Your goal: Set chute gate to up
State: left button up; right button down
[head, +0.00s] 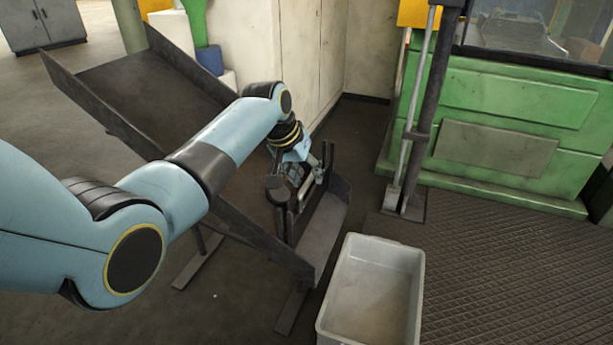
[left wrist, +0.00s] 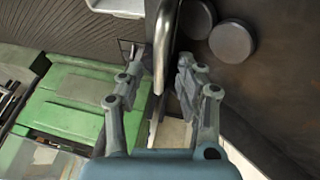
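The dark metal chute (head: 140,95) slopes down from upper left to lower right in the head view. Its chute gate (head: 301,213) is a dark upright plate near the lower end. My left gripper (head: 312,175) is at the gate and partly hides it. In the left wrist view, a light metal handle bar (left wrist: 161,45) lies in the gap between the two fingers of my left gripper (left wrist: 158,75). The fingers stand apart, with space visible beside the bar. My right gripper is not in view.
A grey open bin (head: 335,300) stands on the floor below the chute's end. A green machine (head: 480,110) with a dark upright post (head: 432,100) stands to the right. A pale cabinet (head: 300,50) is behind the chute. Ridged floor plate (head: 510,270) lies clear at right.

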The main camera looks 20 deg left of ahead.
pick_arm(q)
grip_shut()
dwell(0.3)
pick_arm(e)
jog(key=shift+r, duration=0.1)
